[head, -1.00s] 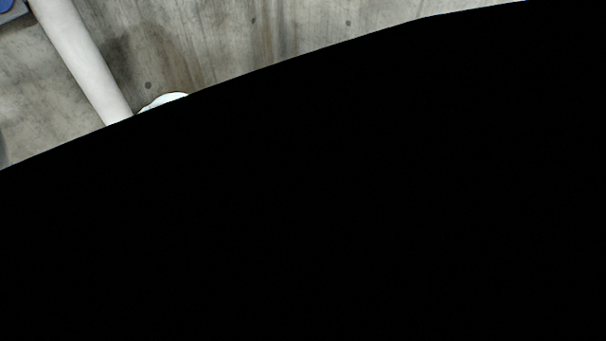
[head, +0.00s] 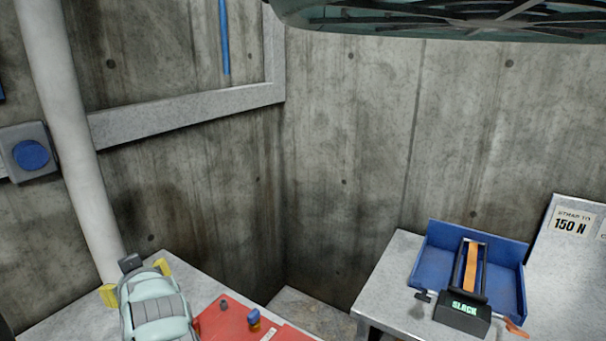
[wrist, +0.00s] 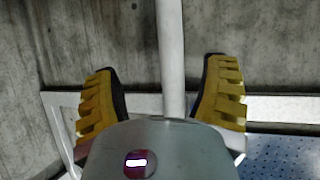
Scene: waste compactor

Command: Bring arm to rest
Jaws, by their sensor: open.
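My gripper (head: 135,281) shows at the lower left of the head view, with yellow-padded fingers on either side of a pale, ribbed body. In the wrist view my gripper (wrist: 159,66) has its two yellow fingers spread wide apart. No object shows held between them. A pale vertical pipe (wrist: 170,50) shows behind the gap between the fingers; it also stands at the left of the head view (head: 62,110). How far it is from the fingers I cannot tell.
A grey bench at right holds a blue tray (head: 510,275) with an orange strap (head: 472,270) and a display (head: 464,309) reading SLACK. A red surface (head: 232,318) lies right of my gripper. A blue-button box (head: 32,152) is at left. A dark shape overhangs the top right.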

